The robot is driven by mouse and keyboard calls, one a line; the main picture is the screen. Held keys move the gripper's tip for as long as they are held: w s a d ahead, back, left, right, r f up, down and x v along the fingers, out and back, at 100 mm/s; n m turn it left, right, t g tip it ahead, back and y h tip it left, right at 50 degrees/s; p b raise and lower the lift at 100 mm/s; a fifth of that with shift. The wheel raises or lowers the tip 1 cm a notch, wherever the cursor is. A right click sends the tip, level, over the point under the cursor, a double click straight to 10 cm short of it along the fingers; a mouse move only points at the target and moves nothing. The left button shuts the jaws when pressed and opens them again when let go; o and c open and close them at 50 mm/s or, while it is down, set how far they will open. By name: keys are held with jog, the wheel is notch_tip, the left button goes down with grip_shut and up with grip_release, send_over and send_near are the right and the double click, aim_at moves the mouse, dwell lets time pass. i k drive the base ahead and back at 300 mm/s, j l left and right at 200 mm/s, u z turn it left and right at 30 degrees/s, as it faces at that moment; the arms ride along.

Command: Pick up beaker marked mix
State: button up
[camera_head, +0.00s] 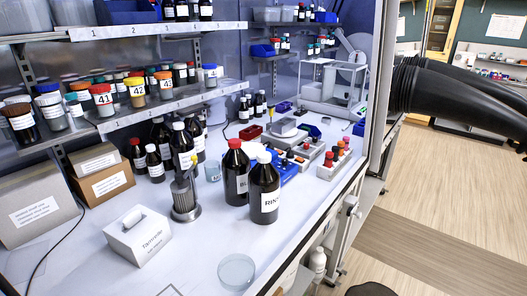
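A small clear glass beaker (213,171) stands on the white bench behind the brown bottles. A bluish mark shows on it, but it is too small to read. A wide, low round glass vessel (237,272) stands near the bench's front edge; I see no readable marking on it. No word "mix" can be read anywhere in view. My gripper is not in view.
Two brown bottles, one red-capped (235,172) and one white-capped (264,190), stand right of the small beaker. A metal stand (184,198) is at its left front. A white tissue box (139,236) lies left. Bare bench surrounds the low vessel. A black ribbed sleeve (455,95) juts out right.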

aim_at(212, 167)
jog(key=u, duration=0.2)
jog(key=i+l+u, duration=0.1)
jog(key=l+u, duration=0.25)
jog(key=i+l+u, duration=0.1)
jog(key=l+u, duration=0.25)
jog(key=l, duration=0.1)
